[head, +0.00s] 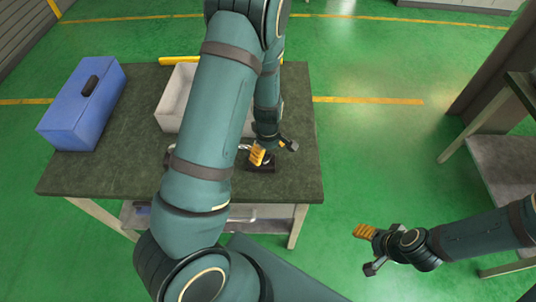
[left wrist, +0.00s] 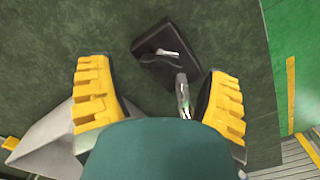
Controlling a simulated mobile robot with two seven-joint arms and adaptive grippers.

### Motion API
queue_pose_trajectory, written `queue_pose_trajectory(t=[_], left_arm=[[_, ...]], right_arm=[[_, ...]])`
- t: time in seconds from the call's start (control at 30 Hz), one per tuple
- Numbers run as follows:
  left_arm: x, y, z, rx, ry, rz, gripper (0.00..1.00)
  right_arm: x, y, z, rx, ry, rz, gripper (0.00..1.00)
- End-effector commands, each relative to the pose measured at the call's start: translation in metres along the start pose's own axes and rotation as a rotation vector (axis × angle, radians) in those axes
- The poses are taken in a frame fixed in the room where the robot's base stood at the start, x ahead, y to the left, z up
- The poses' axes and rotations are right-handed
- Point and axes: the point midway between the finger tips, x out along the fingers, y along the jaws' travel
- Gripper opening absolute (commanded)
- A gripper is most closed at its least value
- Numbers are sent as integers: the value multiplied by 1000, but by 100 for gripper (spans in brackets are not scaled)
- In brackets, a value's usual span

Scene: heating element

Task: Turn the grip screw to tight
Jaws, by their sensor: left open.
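A dark block (left wrist: 155,50) lies on the dark green tabletop and shows between my left fingers in the left wrist view. A small silver metal piece (left wrist: 168,53) sits on it, and a shiny metal rod (left wrist: 183,95) runs from it toward my wrist. I cannot tell which part is the grip screw. In the head view the block (head: 263,166) is partly hidden by my left gripper (head: 273,152). My left gripper is open above the block, with its yellow-padded fingers apart and nothing between them gripped. My right gripper (head: 366,249) is open and empty, off the table at the right.
The table (head: 110,170) carries a blue toolbox (head: 75,115) at the left and a grey bin (head: 175,100) at the back, partly hidden by my left arm. A yellow object (head: 178,60) lies behind the bin. Another table (head: 505,165) stands at the right.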

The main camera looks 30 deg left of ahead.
Motion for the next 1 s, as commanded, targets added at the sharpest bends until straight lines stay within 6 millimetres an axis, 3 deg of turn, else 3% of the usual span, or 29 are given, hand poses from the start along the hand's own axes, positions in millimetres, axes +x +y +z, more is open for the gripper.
queue_pose_trajectory(t=[0.2, 0.4, 0.6, 0.9, 1.0], left_arm=[[-48, 2, 1, 2, 1, 6, 78], [-81, 1, 1, 2, 0, 4, 78], [-96, 0, 1, 1, -1, 0, 78], [-97, 0, 0, 0, -1, -1, 78], [-96, -2, 2, 28, -6, -5, 43]], right_arm=[[0, 0, 0, 0, 0, 0, 61], [0, 0, 0, 0, 0, 0, 61], [0, 0, 0, 0, 0, 0, 61], [0, 0, 0, 0, 0, 0, 61], [0, 0, 0, 0, 0, 0, 61]])
